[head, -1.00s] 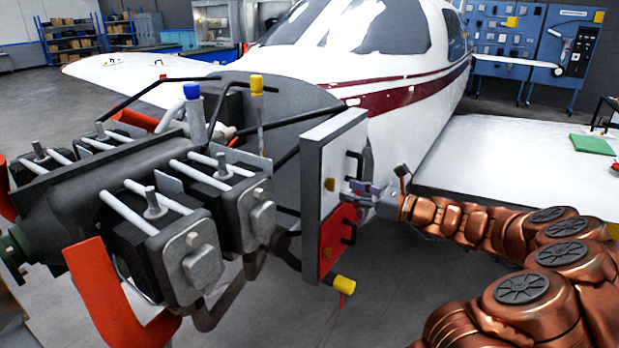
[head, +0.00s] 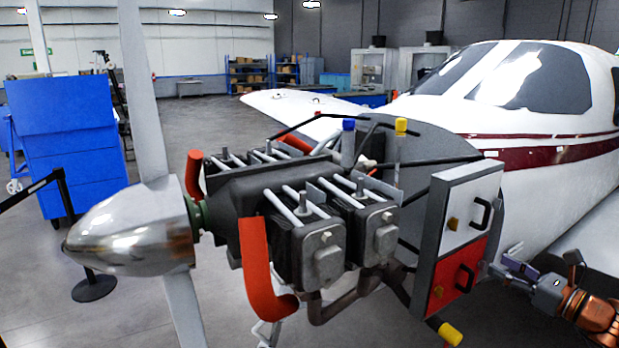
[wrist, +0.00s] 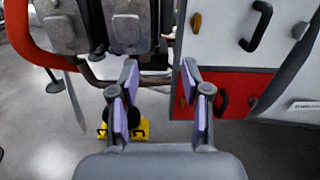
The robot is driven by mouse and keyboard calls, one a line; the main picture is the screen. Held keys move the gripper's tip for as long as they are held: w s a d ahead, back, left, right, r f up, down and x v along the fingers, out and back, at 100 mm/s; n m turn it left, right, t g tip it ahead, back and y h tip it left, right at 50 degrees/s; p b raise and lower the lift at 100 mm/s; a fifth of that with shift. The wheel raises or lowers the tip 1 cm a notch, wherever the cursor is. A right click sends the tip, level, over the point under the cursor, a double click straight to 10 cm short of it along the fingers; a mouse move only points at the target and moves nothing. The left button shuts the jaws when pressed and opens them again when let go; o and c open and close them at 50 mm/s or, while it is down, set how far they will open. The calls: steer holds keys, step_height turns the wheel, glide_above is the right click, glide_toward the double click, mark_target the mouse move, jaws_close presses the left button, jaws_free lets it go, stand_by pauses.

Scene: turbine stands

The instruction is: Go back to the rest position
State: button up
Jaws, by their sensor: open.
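My gripper (head: 519,268) is at the lower right of the head view, just right of the white and red panel box. In the wrist view my gripper (wrist: 157,92) is open, its two purple-padded fingers apart with nothing between them. The box has a white upper door (head: 470,209) and a red lower door (head: 458,277), each with a black handle and a yellow latch. Both doors look closed. In the wrist view the red door (wrist: 240,92) lies ahead and right of the fingers. I cannot tell the exact gap.
The engine (head: 290,210) with its silver propeller spinner (head: 135,235) fills the middle left. The white aircraft body (head: 560,150) is behind the box. A blue cabinet (head: 68,140) and a black barrier post (head: 93,287) stand at left. Grey floor is open at lower left.

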steer(key=s+a+n+g+y, duration=0.1)
steer(key=s+a+n+g, duration=0.3)
steer(key=a, duration=0.5)
steer(key=s+a+n+g+y, duration=0.1)
steer(key=s+a+n+g, duration=0.15)
steer(key=a+n, duration=0.45)
steer(key=s+a+n+g+y, duration=0.1)
steer(key=s+a+n+g, duration=0.2)
steer(key=a, duration=0.8)
steer(key=s+a+f+n+g+h, duration=0.4)
steer(key=s+a+n+g, duration=0.25)
steer(key=s, duration=0.55)
steer(key=s+d+f+n+h, duration=0.2)
steer(key=s+d+n+h, duration=0.2)
steer(key=s, duration=0.4)
steer(key=s+d+f+n+g+h, duration=0.1)
steer(key=s+d+f+n+h, duration=0.2)
steer(key=s, duration=0.4)
steer(key=shift+s+d+n+h, duration=0.4)
steer(key=shift+d+n+h, duration=0.2)
steer(key=shift+d+n, duration=0.3)
steer(key=shift+f, duration=0.1)
